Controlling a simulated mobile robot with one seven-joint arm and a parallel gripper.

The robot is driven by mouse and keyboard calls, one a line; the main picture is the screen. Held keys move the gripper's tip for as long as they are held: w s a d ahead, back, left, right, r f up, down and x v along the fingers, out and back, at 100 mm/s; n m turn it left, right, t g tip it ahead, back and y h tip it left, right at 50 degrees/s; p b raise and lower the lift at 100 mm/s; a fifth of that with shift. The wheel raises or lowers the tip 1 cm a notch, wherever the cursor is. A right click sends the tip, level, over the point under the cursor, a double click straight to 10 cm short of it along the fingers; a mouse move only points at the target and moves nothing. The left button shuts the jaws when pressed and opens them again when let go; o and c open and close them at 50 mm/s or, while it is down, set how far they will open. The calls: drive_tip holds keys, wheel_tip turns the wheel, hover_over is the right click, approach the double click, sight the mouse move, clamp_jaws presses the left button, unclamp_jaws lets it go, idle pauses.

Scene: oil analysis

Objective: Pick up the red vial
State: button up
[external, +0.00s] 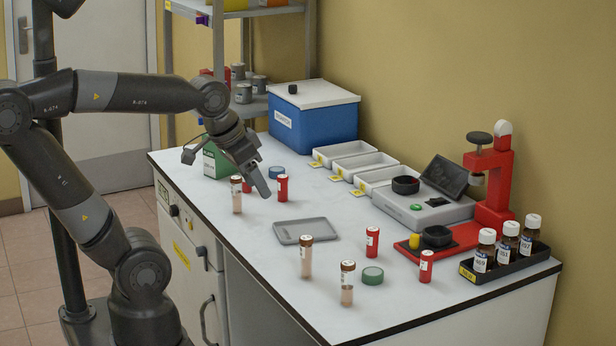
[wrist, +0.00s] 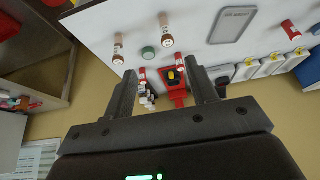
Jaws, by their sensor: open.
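Three red vials with pale labels stand upright on the white bench in the external view. One (external: 282,188) is by the tip of my gripper, one (external: 372,242) is right of the grey tray, and one (external: 426,266) is near the red press. In the wrist view a red vial (wrist: 291,31) shows at the upper right, and two more (wrist: 143,77) (wrist: 180,60) show between my fingers, further off. My gripper (external: 263,190) is open and empty above the bench, its fingers also visible in the wrist view (wrist: 163,75). I cannot tell its exact height.
Brown-capped vials (external: 236,195) (external: 306,256) (external: 347,284) stand nearby. The grey tray (external: 306,241) lies mid-bench, with a green tape roll (external: 372,276) in front. White bins (external: 363,162), a blue box (external: 312,127), the red press (external: 495,180) and dark bottles (external: 508,240) line the back and right.

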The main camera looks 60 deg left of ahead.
drive_tip(key=w+g, duration=0.2)
drive_tip(key=w, duration=0.7)
drive_tip(key=g, duration=0.3)
hover_over(373, 230)
drive_tip(key=shift+m, duration=0.4)
drive_tip(key=f, duration=1.1)
drive_tip(key=shift+w+d+f, duration=0.15)
drive_tip(key=shift+w+d, duration=0.05)
drive_tip(key=shift+d, duration=0.2)
drive_tip(key=shift+w+f, duration=0.1)
drive_tip(key=shift+f, duration=0.2)
wheel_tip(373, 230, down, 5)
drive_tip(key=shift+r, duration=0.15)
drive_tip(key=f, duration=0.4)
drive_tip(key=shift+s+a+f, duration=0.3)
drive_tip(key=shift+f, duration=0.65)
drive_tip(key=shift+c, duration=0.5)
